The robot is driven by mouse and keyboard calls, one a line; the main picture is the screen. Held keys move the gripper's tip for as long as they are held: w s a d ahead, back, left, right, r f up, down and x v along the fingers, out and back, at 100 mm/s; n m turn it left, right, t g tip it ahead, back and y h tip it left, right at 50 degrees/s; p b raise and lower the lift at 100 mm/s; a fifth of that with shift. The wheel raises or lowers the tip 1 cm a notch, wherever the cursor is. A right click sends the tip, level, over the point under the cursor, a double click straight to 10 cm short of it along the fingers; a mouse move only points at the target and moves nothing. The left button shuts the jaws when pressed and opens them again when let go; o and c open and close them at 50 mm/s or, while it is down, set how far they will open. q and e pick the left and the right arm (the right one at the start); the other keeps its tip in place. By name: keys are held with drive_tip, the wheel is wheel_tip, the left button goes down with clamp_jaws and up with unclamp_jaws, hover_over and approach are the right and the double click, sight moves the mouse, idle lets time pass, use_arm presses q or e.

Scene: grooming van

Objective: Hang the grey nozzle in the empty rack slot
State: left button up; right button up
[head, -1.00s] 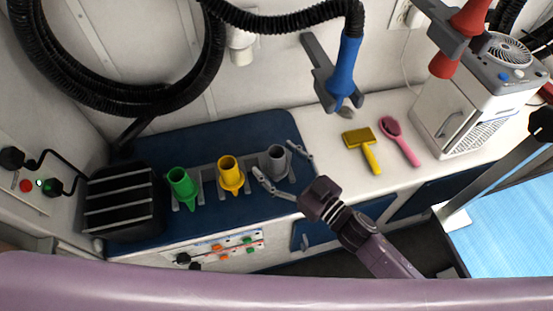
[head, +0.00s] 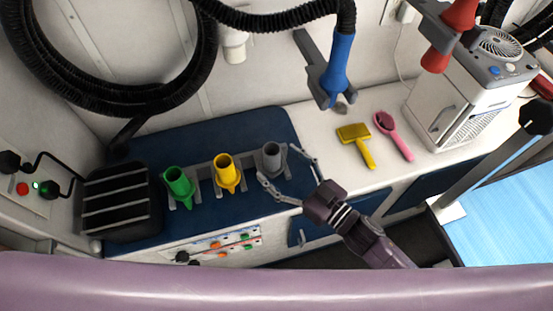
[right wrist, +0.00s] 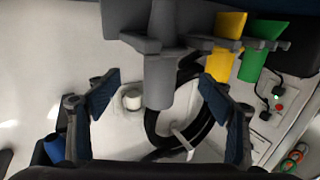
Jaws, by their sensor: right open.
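The grey nozzle (head: 271,157) stands upright in the right-hand slot of the rack (head: 204,171), between the slot's grey prongs. In the right wrist view the grey nozzle (right wrist: 159,82) shows between my fingers, with a gap on both sides. My right gripper (head: 277,162) is open, its fingers spread to either side of the nozzle and not closed on it. A yellow nozzle (head: 225,170) and a green nozzle (head: 179,183) sit in the rack's other slots. I see no empty slot. My left gripper is not in view.
A black slatted box (head: 119,202) stands left of the rack. A blue nozzle (head: 339,66) and a red nozzle (head: 436,57) hang in holders above. A yellow brush (head: 355,143) and a pink brush (head: 392,134) lie on the white counter. A black hose (head: 110,105) hangs behind.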

drive_tip(key=p+v, duration=0.1)
drive_tip(key=v, duration=0.6)
idle(0.8)
idle(0.5)
